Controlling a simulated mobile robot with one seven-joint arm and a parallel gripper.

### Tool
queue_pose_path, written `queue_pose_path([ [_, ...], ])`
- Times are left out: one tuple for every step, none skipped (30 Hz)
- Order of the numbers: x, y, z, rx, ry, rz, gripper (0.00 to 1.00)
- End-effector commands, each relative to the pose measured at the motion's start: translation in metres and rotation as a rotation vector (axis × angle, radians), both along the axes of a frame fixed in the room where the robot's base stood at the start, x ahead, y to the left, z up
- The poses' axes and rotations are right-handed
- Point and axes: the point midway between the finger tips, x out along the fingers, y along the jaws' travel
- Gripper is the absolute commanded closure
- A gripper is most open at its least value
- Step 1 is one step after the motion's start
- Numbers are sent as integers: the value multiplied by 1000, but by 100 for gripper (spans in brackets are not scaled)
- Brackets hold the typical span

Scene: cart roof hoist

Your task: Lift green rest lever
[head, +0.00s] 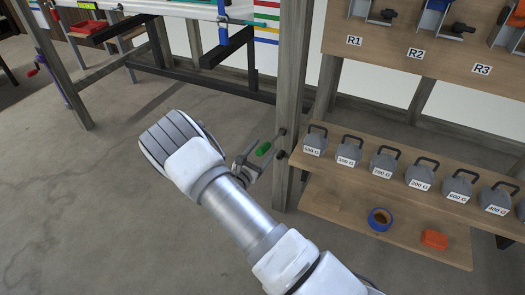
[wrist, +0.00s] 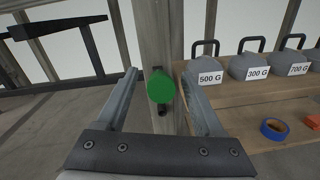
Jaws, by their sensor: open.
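The green rest lever (head: 263,149) sits on a wooden post left of the weight shelf. In the wrist view its round green end (wrist: 160,87) faces me. My gripper (head: 252,160) is open, with its fingertips close to the lever in the head view. In the wrist view, the two grey fingers of my gripper (wrist: 163,90) stand on either side of the green end, with gaps. I cannot tell how far the fingertips reach past it. A dark peg (wrist: 162,110) shows just below the green end.
The wooden post (head: 292,100) stands directly behind the lever. A shelf with several labelled grey weights (head: 348,149) is to the right. Below are a blue tape roll (head: 380,219) and an orange block (head: 434,239). Dark beams (head: 205,82) cross at the upper left. The left floor is clear.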

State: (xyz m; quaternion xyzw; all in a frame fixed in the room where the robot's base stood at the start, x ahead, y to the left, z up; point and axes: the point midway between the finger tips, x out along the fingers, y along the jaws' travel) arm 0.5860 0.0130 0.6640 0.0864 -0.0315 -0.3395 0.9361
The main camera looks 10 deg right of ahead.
Motion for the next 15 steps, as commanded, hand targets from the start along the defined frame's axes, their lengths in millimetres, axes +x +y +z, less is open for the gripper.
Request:
queue_pose_path([
  [0, 0, 0, 0, 0, 0, 31],
  [0, 0, 0, 0, 0, 0, 31],
  [0, 0, 0, 0, 0, 0, 31],
  [0, 0, 0, 0, 0, 0, 31],
  [0, 0, 0, 0, 0, 0, 31],
  [0, 0, 0, 0, 0, 0, 38],
  [0, 0, 0, 0, 0, 0, 43],
  [0, 0, 0, 0, 0, 0, 49],
  [0, 0, 0, 0, 0, 0, 56],
  [0, 0, 0, 0, 0, 0, 61],
  [0, 0, 0, 0, 0, 0, 67],
  [0, 0, 0, 0, 0, 0, 74],
  [0, 0, 0, 0, 0, 0, 79],
  [0, 0, 0, 0, 0, 0, 85],
  [0, 0, 0, 0, 0, 0, 92],
])
